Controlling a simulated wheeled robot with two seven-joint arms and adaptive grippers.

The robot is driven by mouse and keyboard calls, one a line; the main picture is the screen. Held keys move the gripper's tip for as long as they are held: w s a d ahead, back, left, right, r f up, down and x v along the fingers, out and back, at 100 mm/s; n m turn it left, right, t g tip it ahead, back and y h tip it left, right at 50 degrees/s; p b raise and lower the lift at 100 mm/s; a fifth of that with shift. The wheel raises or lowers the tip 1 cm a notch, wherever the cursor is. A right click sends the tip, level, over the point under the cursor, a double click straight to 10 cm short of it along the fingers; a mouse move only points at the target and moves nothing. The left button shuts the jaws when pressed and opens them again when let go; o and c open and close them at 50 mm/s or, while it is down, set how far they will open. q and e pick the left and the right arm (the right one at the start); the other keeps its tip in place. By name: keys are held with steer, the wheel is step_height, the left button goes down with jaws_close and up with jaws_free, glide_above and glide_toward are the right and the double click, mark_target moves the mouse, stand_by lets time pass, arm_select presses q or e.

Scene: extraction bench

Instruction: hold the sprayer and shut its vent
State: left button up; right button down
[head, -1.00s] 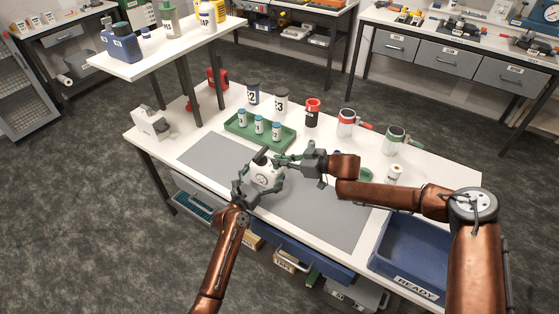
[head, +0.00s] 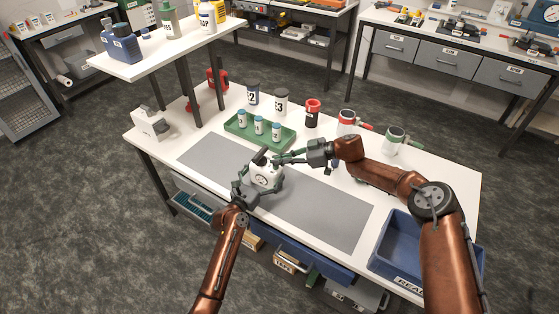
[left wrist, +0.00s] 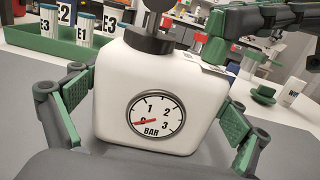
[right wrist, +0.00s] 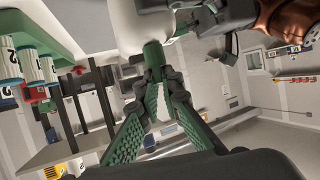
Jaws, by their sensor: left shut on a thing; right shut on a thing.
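The sprayer is a white bottle with a black cap and a round BAR gauge, its red needle near 0; it shows in the head view (head: 265,177) and the left wrist view (left wrist: 112,85). My left gripper (head: 258,186) is shut around its sides, with green pads on both flanks. The sprayer is roughly upright over the grey mat; I cannot tell whether it touches. My right gripper (head: 284,159) reaches its upper right side. In the right wrist view its fingertips (right wrist: 162,76) close on a small green piece, apparently the vent (right wrist: 153,55), beside the white body. The fingers partly hide it.
Behind the sprayer a green tray (head: 235,132) holds several small labelled bottles. Canisters (head: 312,113) and cups with red and green handles (head: 394,141) stand along the back. A blue bin (head: 385,249) is at front right. The grey mat (head: 330,212) is mostly clear.

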steer(key=shift+w+d+r, duration=0.1)
steer(key=shift+r, duration=0.05)
steer(key=c, duration=2.1)
jaws_free()
steer(key=v, duration=1.2)
steer(key=shift+o, duration=0.4)
